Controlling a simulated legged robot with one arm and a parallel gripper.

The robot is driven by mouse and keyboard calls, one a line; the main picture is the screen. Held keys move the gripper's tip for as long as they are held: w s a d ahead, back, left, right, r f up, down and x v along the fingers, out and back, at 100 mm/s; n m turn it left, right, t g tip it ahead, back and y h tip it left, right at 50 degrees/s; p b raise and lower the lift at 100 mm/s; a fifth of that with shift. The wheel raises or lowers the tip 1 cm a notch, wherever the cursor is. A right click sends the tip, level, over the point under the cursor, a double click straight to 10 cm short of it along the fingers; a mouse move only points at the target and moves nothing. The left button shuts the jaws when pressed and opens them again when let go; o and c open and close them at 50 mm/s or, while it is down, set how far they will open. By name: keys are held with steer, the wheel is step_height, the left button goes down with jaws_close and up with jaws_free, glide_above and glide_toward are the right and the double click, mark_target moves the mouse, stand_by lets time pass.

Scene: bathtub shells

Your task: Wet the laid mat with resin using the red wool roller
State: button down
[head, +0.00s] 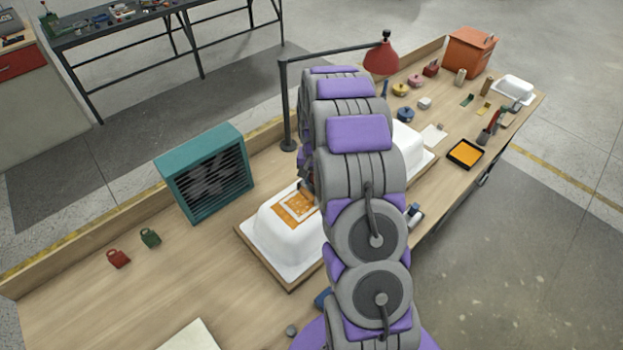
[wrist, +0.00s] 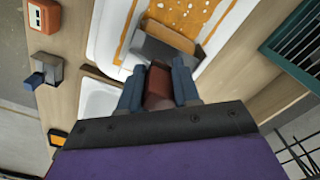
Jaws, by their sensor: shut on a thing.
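The laid mat (head: 297,206) lies on top of a white upturned tub shell (head: 275,240). It is orange around its edges, with a paler patch in the middle. In the wrist view the mat (wrist: 188,12) is orange with white specks. My gripper (wrist: 158,88) is shut on the red-brown handle (wrist: 158,84) of a tool with a grey frame and an orange-brown roller (wrist: 168,36). The roller is over the near edge of the mat; I cannot tell whether it touches. In the head view my arm hides most of the gripper and tool.
A teal louvred unit (head: 207,172) stands behind the shell. A second white shell (head: 408,142) lies beyond my arm. A black tray with orange resin (head: 465,154) is at the right, near a red-and-dark tool (head: 488,136). A red lamp (head: 381,57) overhangs the bench. The bench's left part is fairly clear.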

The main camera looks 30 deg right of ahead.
steer(key=shift+s+f, duration=0.1)
steer(key=shift+d+r, duration=0.1)
steer(key=shift+r, duration=0.75)
steer(key=shift+d+r+p, duration=0.15)
steer(key=shift+r+p, duration=0.4)
steer(key=shift+r, duration=1.65)
steer(key=shift+f, duration=0.1)
